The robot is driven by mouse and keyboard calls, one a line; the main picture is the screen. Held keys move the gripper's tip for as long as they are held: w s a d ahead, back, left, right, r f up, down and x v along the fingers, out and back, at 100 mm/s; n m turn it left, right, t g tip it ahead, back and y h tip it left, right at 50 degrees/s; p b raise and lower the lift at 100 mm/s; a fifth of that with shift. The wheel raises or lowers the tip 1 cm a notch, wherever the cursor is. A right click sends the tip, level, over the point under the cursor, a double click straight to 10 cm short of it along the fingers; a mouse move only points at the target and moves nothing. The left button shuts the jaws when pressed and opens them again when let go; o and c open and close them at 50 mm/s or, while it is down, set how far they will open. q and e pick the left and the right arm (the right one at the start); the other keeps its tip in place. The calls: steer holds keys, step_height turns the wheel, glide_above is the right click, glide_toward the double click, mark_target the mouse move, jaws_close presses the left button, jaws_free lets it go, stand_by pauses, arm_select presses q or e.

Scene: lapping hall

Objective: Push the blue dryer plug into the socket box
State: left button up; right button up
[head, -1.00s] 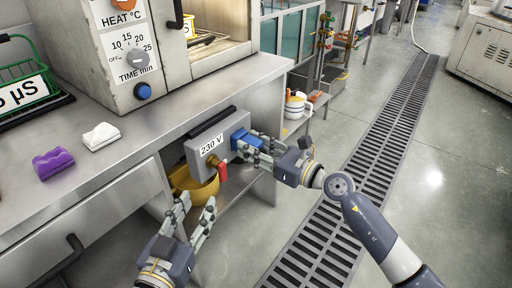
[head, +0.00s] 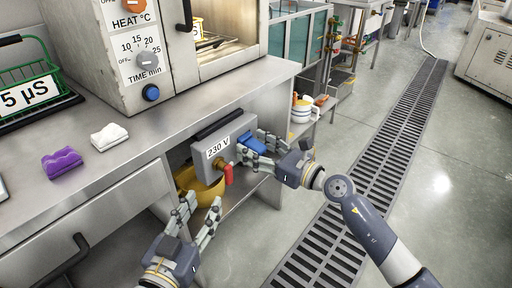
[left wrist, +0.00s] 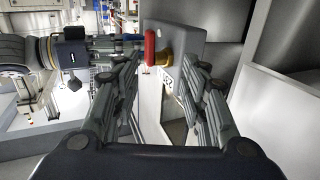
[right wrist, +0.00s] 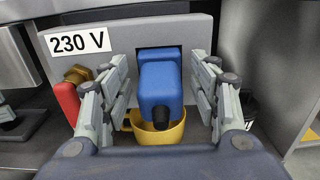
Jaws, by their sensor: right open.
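The grey socket box (head: 208,150), marked 230 V, is fixed at the bench's front edge. The blue dryer plug (right wrist: 160,82) is at the box's face in the right wrist view, its dark cable end (right wrist: 161,117) towards me. I cannot tell how deep it sits. My right gripper (head: 253,148) is open, a finger on each side of the plug, with gaps visible between fingers and plug. The plug (head: 252,145) is partly covered by the fingers in the head view. My left gripper (head: 199,208) is open and empty, below and in front of the box.
A red lever (head: 228,174) on a brass fitting (right wrist: 78,75) juts from the box. A yellow pot (head: 208,190) stands below it. A purple sponge (head: 62,162) and a white one (head: 109,137) lie on the bench. The floor to the right is clear around a drain grate (head: 385,150).

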steer(key=shift+s+d, duration=0.25)
steer(key=shift+d, duration=0.2)
steer(key=v, duration=1.1)
steer(key=shift+c, duration=0.5)
